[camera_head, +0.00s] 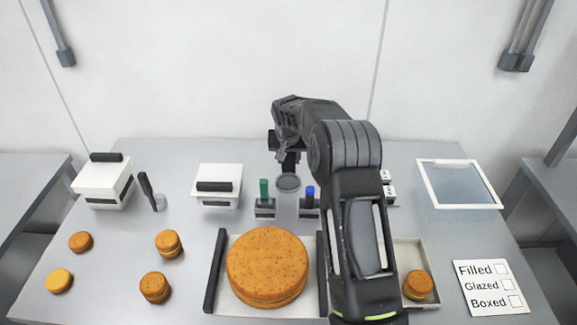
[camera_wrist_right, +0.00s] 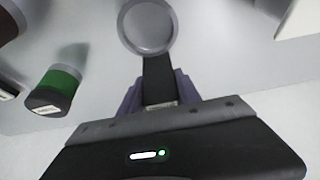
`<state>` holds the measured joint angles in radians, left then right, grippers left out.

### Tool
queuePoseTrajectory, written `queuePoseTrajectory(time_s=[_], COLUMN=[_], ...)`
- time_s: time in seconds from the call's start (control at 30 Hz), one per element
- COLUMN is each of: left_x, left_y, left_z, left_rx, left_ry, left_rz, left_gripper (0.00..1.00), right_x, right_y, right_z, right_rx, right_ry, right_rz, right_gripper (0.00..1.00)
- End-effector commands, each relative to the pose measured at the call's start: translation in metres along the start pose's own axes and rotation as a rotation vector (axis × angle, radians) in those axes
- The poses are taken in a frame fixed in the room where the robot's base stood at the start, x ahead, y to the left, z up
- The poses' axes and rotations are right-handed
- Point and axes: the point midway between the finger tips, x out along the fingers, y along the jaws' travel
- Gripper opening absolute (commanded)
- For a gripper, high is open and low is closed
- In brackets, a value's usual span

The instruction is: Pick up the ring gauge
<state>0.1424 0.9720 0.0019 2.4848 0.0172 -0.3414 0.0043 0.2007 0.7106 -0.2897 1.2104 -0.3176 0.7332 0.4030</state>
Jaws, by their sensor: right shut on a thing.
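The ring gauge, a grey round piece with a raised rim and a dark handle, is at the middle back of the table (camera_head: 288,182). It also shows at the top of the right wrist view (camera_wrist_right: 148,30). My right gripper (camera_head: 289,160) is shut on the dark handle, with its fingers on both sides in the wrist view (camera_wrist_right: 160,92). The round end points away from the gripper. I cannot tell clearly whether the gauge is clear of the table. My left gripper is not in view.
Green-topped (camera_head: 264,190) and blue-topped (camera_head: 310,193) tools stand in holders just in front. A large round cake (camera_head: 267,262) lies on a tray, partly beside my right arm. White boxes (camera_head: 217,184) and a black-handled tool (camera_head: 147,188) stand left. A glass-topped frame (camera_head: 458,162) lies right.

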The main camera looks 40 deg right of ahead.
Motion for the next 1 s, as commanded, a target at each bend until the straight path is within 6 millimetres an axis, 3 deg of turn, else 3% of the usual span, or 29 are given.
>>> queuePoseTrajectory(time_s=[0.37,0.77,1.0], left_x=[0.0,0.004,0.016], left_y=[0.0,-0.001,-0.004], left_z=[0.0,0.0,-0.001], left_rx=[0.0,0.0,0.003], left_ry=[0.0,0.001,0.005], left_rz=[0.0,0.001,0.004], left_gripper=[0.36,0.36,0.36], right_x=[0.0,-0.008,-0.044], right_y=[0.0,0.0,-0.001], right_z=[0.0,-0.004,-0.019], right_rx=[0.0,0.0,0.002], right_ry=[0.0,0.004,0.005], right_rz=[0.0,-0.001,-0.002], right_gripper=[0.0,0.0,0.0])
